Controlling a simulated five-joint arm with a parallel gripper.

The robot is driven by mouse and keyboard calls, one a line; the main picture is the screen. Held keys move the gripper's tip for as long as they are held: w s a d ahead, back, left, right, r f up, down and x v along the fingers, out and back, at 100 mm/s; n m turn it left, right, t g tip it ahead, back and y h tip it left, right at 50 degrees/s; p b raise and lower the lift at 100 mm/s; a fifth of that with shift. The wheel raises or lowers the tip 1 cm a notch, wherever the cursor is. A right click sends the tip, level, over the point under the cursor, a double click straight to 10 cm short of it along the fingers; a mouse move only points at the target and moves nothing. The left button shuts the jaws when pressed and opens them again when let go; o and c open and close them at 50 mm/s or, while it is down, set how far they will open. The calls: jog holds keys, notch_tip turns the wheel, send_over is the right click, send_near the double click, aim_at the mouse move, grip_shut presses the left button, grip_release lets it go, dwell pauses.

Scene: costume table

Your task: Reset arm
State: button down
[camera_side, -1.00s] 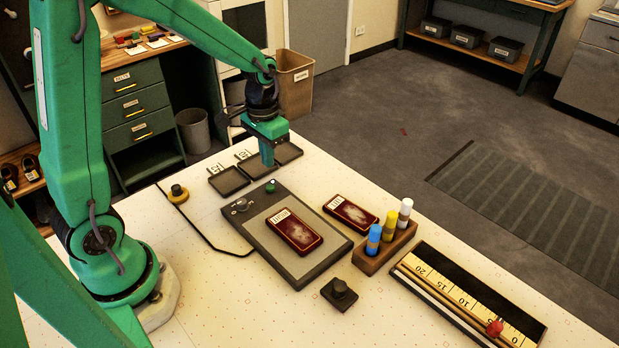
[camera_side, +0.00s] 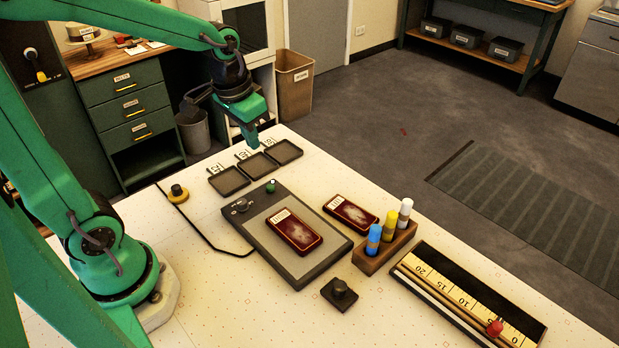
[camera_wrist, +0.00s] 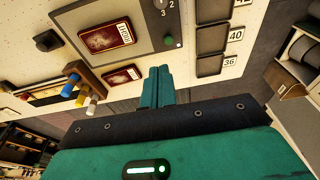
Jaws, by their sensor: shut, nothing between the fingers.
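My green arm reaches over the back of the white table (camera_side: 165,240). My gripper (camera_side: 254,145) is shut and empty, in the air above the back edge near the small black trays. In the wrist view, the two teal fingers of my gripper (camera_wrist: 160,72) are pressed together with nothing between them.
Three black trays (camera_side: 228,181) lie below my gripper. A dark red case (camera_side: 294,230) lies on a grey pad (camera_side: 262,243), and another red case (camera_side: 350,213) lies beside it. A wooden block (camera_side: 384,250) holds blue, yellow and white tubes. A ruler box (camera_side: 465,297) is at the right.

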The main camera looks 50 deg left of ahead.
jog(key=s+d+r+t, duration=0.2)
jog(key=s+r, duration=0.4)
jog(key=s, duration=0.3)
jog(key=shift+s+d+t, duration=0.2)
jog(key=shift+s+t, duration=0.1)
jog(key=shift+t, duration=0.4)
dwell(0.6)
